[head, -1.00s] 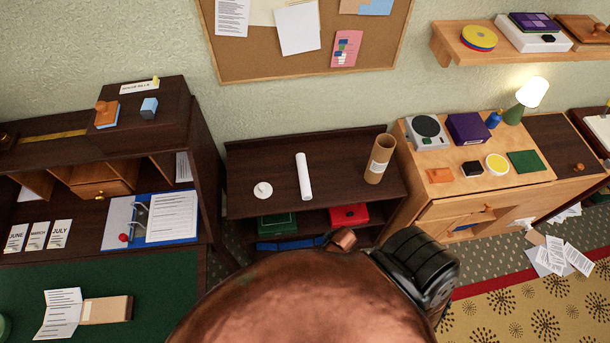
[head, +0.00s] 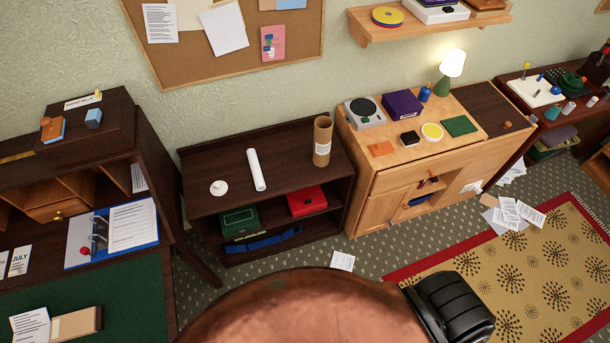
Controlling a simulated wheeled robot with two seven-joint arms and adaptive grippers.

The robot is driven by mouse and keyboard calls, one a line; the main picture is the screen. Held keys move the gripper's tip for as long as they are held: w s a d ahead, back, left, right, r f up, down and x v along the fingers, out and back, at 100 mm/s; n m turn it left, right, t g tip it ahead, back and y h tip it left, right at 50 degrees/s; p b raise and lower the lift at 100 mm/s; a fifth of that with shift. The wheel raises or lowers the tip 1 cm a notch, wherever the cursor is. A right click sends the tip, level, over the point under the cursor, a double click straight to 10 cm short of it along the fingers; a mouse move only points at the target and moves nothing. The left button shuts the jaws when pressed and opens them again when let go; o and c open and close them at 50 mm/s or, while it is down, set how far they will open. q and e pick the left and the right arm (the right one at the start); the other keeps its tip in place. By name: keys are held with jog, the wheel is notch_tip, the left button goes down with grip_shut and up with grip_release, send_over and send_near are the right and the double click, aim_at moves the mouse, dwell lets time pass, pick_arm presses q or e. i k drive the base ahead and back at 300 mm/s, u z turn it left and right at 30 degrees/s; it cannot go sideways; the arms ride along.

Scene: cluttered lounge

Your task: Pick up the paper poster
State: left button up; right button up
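A white rolled paper poster (head: 256,170) lies on top of the low dark shelf unit (head: 215,162), against the wall in the head view. A white round item with a small knob (head: 218,188) lies to its left. An upright brown cardboard tube (head: 322,142) with a pale label stands to its right. Neither of my grippers is in view.
A dark desk (head: 150,290) stands left, a light wood cabinet (head: 385,185) right. Loose papers (head: 512,215) lie on the floor.

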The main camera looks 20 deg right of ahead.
aim_at(257, 175)
jog(key=z, duration=0.6)
jog(key=i, duration=0.75)
jog(key=u, duration=0.4)
